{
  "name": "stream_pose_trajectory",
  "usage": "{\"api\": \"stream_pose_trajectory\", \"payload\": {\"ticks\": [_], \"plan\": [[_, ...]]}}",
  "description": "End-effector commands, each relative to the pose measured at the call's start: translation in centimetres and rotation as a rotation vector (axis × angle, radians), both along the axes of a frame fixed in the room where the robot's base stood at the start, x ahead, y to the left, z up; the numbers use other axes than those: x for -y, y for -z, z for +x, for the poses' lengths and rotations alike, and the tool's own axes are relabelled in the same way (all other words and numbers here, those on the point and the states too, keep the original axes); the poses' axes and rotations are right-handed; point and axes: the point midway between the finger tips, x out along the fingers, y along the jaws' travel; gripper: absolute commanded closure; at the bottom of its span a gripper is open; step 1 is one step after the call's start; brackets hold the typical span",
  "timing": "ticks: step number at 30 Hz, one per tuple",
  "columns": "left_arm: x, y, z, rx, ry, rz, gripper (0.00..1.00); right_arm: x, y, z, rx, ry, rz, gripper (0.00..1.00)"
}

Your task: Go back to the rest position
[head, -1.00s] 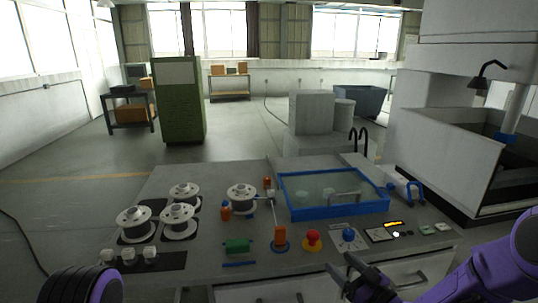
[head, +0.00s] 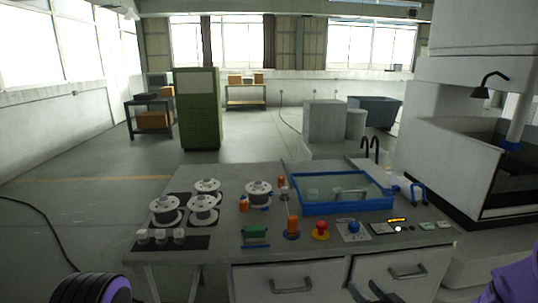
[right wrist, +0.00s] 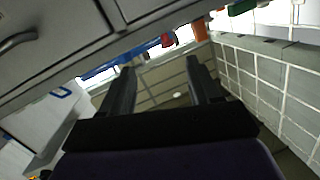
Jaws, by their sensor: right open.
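My right gripper (head: 372,292) is low at the bottom edge of the head view, in front of the bench drawers and below the bench top (head: 225,250). In the right wrist view its two fingers (right wrist: 160,85) stand apart with nothing between them. My purple right arm shows at the bottom right corner of the head view. A dark and purple part of my left arm shows at the bottom left of the head view. My left gripper itself is out of sight.
The bench carries several white spools (head: 202,204), a blue-framed tray (head: 300,209), a red knob (head: 320,231) and a blue knob (head: 354,228). Drawer handles (head: 290,285) stick out of its front. A large machine (head: 455,160) stands at the right. Open floor lies at the left.

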Motion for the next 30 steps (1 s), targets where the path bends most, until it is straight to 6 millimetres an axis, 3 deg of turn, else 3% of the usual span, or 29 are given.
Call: {"api": "stream_pose_trajectory", "payload": {"ticks": [5, 11, 14, 18, 21, 24, 30], "plan": [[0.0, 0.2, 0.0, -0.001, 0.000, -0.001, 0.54, 1.1, 5.0, -2.8, -0.200, 0.151, 0.075, 0.38], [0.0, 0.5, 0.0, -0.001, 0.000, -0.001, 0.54, 2.4, 12.5, -9.2, -0.480, 0.360, 0.124, 0.38], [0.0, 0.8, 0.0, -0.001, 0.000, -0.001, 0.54, 3.3, 17.0, -15.2, -0.663, 0.501, 0.116, 0.38], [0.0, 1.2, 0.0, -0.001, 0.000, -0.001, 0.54, 4.8, 22.0, -25.6, -0.915, 0.688, 0.035, 0.38], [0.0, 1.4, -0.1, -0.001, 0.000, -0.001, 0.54, 5.3, 23.6, -31.2, -1.031, 0.736, -0.049, 0.38], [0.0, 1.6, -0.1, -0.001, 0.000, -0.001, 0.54, 5.0, 24.7, -34.1, -1.093, 0.716, -0.098, 0.38], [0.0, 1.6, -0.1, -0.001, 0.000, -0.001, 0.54, 5.0, 25.0, -34.9, -1.111, 0.713, -0.108, 0.38]]}}
